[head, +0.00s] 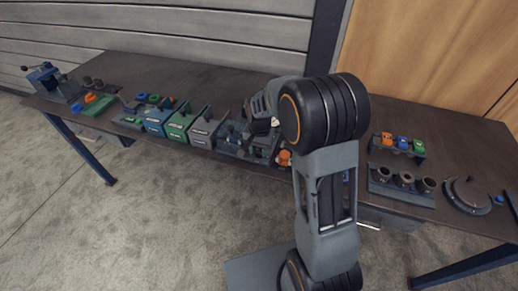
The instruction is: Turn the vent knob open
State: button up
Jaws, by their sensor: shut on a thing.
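My gripper (260,122) is at the dark fixture (232,149) on the middle of the bench, partly behind my own arm. It is shut on a small part on top of that fixture, which appears to be the vent knob. The jaws and my arm hide most of this part, so I cannot tell its angle. An orange round piece (284,158) shows low on the fixture's right side, apart from the jaws.
Green, blue and grey bins (176,126) stand left of the fixture on the dark bench (190,76). At the right are a rack of coloured caps (402,144), a block with round sockets (404,181) and a round gauge-like piece (468,194).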

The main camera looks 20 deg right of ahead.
jog(key=n, duration=0.8)
jog(key=shift+n, duration=0.3)
jog(key=n, duration=0.4)
jog(key=shift+n, duration=2.5)
jog(key=o, duration=0.9)
jog(key=shift+o, duration=0.2)
